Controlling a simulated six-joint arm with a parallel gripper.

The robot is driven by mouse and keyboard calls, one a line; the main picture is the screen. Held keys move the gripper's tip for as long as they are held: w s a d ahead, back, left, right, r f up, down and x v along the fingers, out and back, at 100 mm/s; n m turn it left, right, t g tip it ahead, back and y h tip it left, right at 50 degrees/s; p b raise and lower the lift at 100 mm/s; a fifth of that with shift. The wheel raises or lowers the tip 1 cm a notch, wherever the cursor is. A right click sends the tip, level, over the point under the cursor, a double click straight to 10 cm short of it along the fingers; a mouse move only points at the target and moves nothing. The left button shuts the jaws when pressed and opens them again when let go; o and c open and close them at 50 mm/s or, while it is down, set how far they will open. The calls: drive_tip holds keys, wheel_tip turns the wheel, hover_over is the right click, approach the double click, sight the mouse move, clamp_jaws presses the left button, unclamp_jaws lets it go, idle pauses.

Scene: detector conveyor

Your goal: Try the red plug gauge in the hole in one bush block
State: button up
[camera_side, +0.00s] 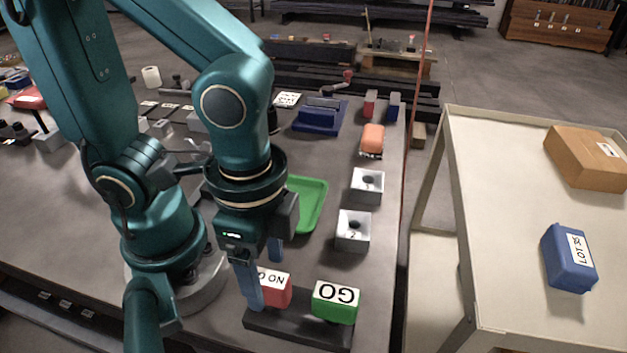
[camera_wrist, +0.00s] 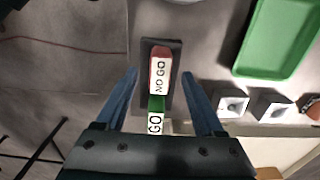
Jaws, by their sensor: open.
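The red plug gauge (camera_side: 276,292), labelled NO GO, stands in a dark rack (camera_side: 290,328) beside the green gauge (camera_side: 335,303), labelled GO. My gripper (camera_side: 265,284) is open, its blue fingers pointing down around the red gauge's place. In the wrist view the red gauge (camera_wrist: 161,54) lies between the fingers, with gaps on both sides. I cannot tell the exact finger height. Two grey bush blocks (camera_side: 353,231) (camera_side: 367,186) with holes on top stand behind the rack; they also show in the wrist view (camera_wrist: 233,105). The gauge's lower end is hidden.
A green tray (camera_side: 311,207) lies left of the blocks. An orange-topped item (camera_side: 372,139) and a blue fixture (camera_side: 319,118) stand farther back. A vertical red line (camera_side: 416,120) runs along the bench's right edge. A side table (camera_side: 500,230) carries two boxes.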

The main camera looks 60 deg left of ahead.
drive_tip(key=shift+f, duration=1.05)
clamp_jaws()
